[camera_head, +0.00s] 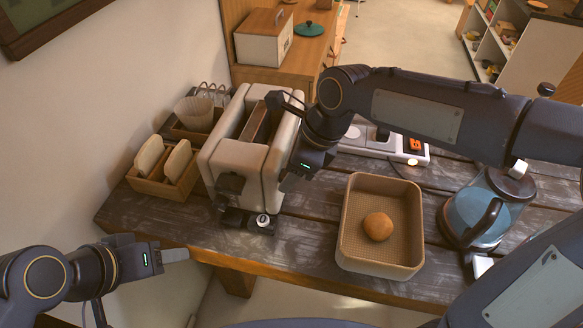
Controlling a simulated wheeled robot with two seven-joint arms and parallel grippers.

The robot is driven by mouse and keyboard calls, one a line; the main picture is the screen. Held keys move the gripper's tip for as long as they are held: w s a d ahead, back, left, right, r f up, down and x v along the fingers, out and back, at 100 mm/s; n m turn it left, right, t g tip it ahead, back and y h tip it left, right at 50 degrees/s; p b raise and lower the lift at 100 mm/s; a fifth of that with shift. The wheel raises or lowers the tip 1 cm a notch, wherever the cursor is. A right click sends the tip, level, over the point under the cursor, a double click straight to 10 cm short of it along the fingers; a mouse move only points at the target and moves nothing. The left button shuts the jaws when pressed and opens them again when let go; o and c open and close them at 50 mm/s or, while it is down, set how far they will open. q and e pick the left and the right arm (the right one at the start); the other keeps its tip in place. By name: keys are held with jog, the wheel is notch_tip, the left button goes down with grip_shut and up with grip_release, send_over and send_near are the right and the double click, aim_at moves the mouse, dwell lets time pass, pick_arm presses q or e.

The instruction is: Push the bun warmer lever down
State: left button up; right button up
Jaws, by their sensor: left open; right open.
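The bun warmer (235,163) is a cream, toaster-like box with a long slot on top, standing on the wooden table's left part. A dark lever-like part (230,184) sticks out on its near face, above a dark base with a round dial (263,220). My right gripper (290,183) is beside the warmer's right side, close to its near right corner; I cannot tell if it touches. Its fingers are small and partly hidden, and it appears empty. My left gripper (176,255) is open and empty, off the table's near left edge, apart from the warmer.
A tan tray (352,243) with a round bun (378,227) stands right of the warmer. A blue kettle (480,212) is further right. A wooden rack (163,186) with bread-like slabs stands left. A white power strip (352,147) lies behind, under my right arm.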

pick_arm(q)
jog(key=shift+f+b, duration=0.4)
jog(key=shift+f, duration=0.05)
pick_arm(e)
jog(key=v, duration=0.7)
jog(key=shift+r, duration=0.2)
pick_arm(q)
jog(key=shift+s, duration=0.1)
pick_arm(e)
jog(key=shift+s+d+f, duration=0.1)
jog(key=shift+s, duration=0.05)
